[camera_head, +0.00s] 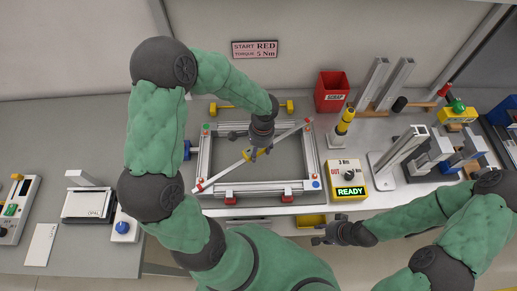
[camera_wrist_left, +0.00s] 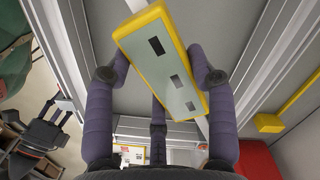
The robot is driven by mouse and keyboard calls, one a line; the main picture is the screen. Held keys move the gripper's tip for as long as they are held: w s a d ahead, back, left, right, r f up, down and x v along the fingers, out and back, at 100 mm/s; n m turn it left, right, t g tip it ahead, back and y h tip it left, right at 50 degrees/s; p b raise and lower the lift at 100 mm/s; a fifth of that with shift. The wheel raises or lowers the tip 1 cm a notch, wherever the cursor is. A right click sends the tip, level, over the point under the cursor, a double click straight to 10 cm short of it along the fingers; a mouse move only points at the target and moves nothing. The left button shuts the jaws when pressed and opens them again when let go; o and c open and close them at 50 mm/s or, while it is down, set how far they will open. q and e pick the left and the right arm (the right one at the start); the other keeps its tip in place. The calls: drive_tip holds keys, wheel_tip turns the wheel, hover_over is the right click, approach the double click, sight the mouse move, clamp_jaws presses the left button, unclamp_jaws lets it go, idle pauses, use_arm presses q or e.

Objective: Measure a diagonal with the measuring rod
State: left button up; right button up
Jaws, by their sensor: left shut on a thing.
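The measuring rod (camera_head: 222,176) is a thin pale bar with red ends. It lies diagonally across the rectangular metal frame (camera_head: 318,158), from the lower left corner to the upper right corner. Whether its ends touch the corners is hard to tell. My left gripper (camera_head: 255,150) is over the frame's middle, shut on the rod's yellow-edged grey block. In the left wrist view this block (camera_wrist_left: 165,62) sits between the fingers, with dark windows on its face. My right gripper (camera_head: 322,234) is empty at the table's front edge, its fingers apart.
A yellow box with a lit READY sign (camera_head: 349,190) stands right of the frame. Behind are a red scrap bin (camera_head: 331,92) and a yellow-black post (camera_head: 345,120). Metal fixtures (camera_head: 400,150) crowd the right. A white device (camera_head: 88,200) stands at left.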

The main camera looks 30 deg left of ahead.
use_arm(q)
drive_tip(key=o, duration=1.5)
wheel_tip(320, 180, up, 12)
drive_tip(key=w, duration=0.1)
drive_tip(key=shift+d, duration=0.3)
